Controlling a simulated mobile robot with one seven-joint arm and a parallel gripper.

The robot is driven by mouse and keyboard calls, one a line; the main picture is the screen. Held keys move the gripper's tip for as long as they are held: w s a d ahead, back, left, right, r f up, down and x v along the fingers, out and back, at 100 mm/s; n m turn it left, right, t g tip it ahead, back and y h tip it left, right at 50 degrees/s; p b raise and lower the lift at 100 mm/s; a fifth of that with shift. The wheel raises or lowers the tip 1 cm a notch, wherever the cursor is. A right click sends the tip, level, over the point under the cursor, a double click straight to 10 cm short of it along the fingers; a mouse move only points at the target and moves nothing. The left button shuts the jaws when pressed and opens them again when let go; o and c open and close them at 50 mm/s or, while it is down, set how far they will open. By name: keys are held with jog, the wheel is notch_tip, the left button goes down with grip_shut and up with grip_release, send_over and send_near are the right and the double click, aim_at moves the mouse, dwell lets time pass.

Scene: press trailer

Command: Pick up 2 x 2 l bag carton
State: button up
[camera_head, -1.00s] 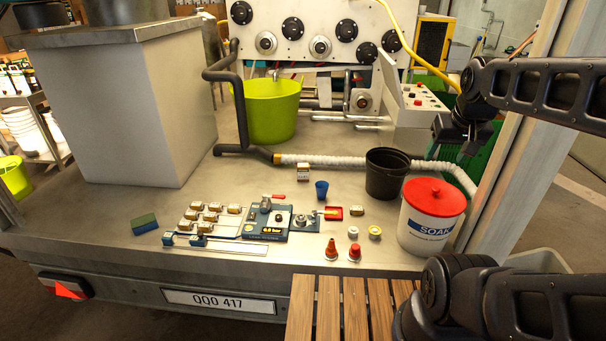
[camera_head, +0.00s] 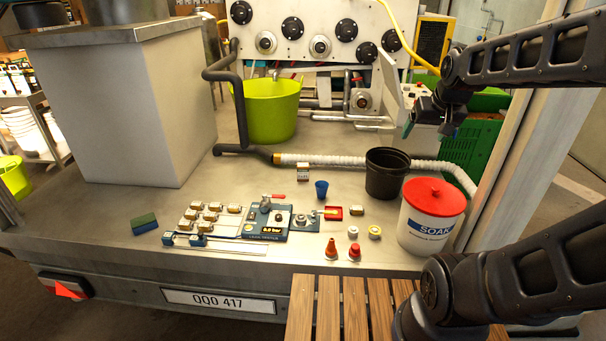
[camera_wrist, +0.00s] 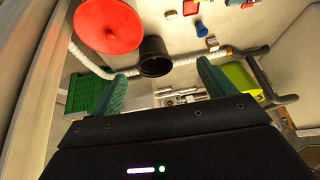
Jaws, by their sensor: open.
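A small pale carton with a dark printed face (camera_head: 303,172) stands upright on the metal deck, left of a blue cup (camera_head: 321,189). I take it for the 2 x 2 l bag carton; its print is too small to read. It also seems to show in the wrist view as a small box (camera_wrist: 212,44) at the upper right, beside the blue cup (camera_wrist: 202,29). My gripper (camera_head: 430,122) is raised at the right, in front of the grey control box. In the wrist view its green fingers (camera_wrist: 162,75) are apart and empty, well away from the carton.
A black bucket (camera_head: 387,175) and a white SOAK tub with red lid (camera_head: 431,218) stand right of the carton. A white ribbed hose (camera_head: 345,161) runs behind it. Blue fixtures and small parts (camera_head: 265,220) lie in front. A lime tub (camera_head: 268,110) stands behind.

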aim_at(303, 165)
jog(key=w+a+f+t+y, duration=0.1)
jog(key=w+a+f, duration=0.4)
jog(key=w, duration=0.6)
jog(key=w+a+f+t, duration=0.1)
jog(key=w+a+f, duration=0.1)
jog(key=w+a, duration=0.7)
jog(key=w+a+f+t+y, duration=0.15)
jog(key=w+a+f, duration=0.25)
jog(key=w, duration=0.9)
jog(key=w+a+f+t+h, duration=0.1)
jog(key=w+a+f, duration=0.4)
jog(key=f, duration=0.5)
jog(key=w+a+f+t, duration=0.2)
jog(key=a+f, duration=0.5)
jog(key=f, duration=0.3)
jog(key=w+a+f+t+h, duration=0.1)
jog(key=w+a+f, duration=0.4)
jog(key=f, duration=0.6)
jog(key=shift+n, duration=0.3)
jog(key=x, duration=1)
jog(key=shift+a+r, duration=0.2)
jog(key=shift+a, duration=0.05)
jog(key=c, duration=1.1)
jog(key=shift+r+t, duration=0.15)
jog(key=shift+t, duration=0.1)
jog(key=shift+c, duration=0.2)
